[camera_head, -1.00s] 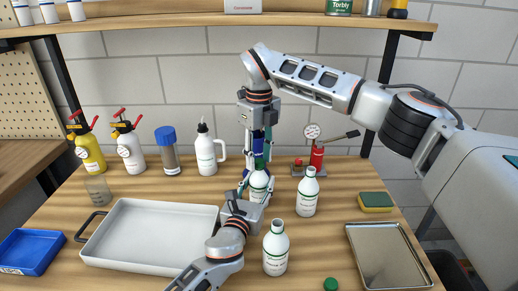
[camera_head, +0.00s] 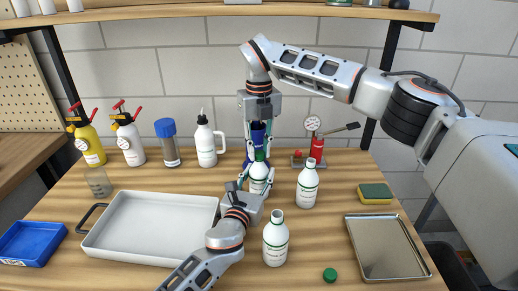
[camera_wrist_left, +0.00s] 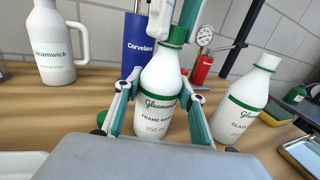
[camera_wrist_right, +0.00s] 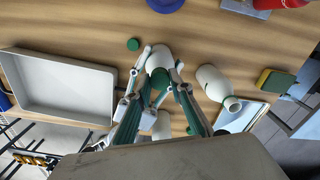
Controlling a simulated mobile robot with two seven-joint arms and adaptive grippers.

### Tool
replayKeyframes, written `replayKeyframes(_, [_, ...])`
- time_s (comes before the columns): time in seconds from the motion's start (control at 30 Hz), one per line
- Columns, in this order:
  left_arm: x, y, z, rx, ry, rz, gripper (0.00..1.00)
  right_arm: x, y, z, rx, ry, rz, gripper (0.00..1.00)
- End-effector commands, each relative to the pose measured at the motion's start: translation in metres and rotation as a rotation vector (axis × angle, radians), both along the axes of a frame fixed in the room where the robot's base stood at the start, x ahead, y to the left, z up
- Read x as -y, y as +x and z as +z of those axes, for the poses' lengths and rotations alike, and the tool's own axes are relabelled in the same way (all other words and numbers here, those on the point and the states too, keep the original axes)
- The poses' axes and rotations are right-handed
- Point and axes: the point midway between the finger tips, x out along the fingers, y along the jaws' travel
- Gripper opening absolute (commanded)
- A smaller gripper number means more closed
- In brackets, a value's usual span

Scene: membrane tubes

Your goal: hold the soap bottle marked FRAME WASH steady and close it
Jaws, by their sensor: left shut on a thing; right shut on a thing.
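The FRAME WASH bottle (camera_wrist_left: 160,95), white with a green-banded label, stands upright on the table; it also shows in the head view (camera_head: 258,180). My left gripper (camera_head: 250,190) is shut around its body, one finger on each side. A green cap (camera_wrist_left: 178,36) sits at the bottle's mouth, in line with the neck; I cannot tell how tightly it is seated. My right gripper (camera_wrist_right: 162,75) points down from above and is shut on this cap, its fingers on either side. The cap is partly hidden by the fingers in the head view.
Two open white bottles stand close by, one to the right (camera_head: 307,186) and one in front (camera_head: 275,240). Loose green caps lie at the front (camera_head: 330,275) and behind the bottle (camera_wrist_right: 133,44). A white tray (camera_head: 100,245) is left, a metal tray (camera_head: 352,240) right.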

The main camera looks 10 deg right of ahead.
Motion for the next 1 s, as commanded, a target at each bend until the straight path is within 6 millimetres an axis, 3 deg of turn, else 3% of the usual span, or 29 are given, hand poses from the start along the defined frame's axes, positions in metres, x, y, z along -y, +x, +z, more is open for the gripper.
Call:
replayKeyframes(0.17, [0.000, 0.000, -0.001, -0.001, 0.001, 0.000, 0.00, 0.000, 0.000, 0.000, 0.000, 0.000, -0.056, 0.00])
replayKeyframes(0.2, [0.000, 0.000, -0.001, -0.001, 0.001, 0.000, 0.00, 0.000, 0.000, 0.000, 0.000, 0.000, -0.055, 0.24])
replayKeyframes(0.27, [0.000, 0.000, -0.001, -0.001, 0.001, 0.000, 0.00, 0.000, 0.000, 0.000, 0.000, 0.000, -0.054, 0.39])
replayKeyframes(0.3, [0.000, 0.000, -0.001, -0.001, 0.001, 0.000, 0.00, 0.000, 0.000, 0.000, 0.000, 0.000, -0.054, 0.41])
replayKeyframes(0.7, [0.000, 0.000, -0.001, -0.001, 0.001, 0.000, 0.00, 0.000, 0.000, 0.005, 0.001, -0.001, -0.053, 0.41])
replayKeyframes(1.0, [0.000, 0.000, -0.001, -0.001, 0.001, 0.000, 0.00, 0.000, 0.001, 0.058, 0.005, -0.001, -0.054, 0.41])
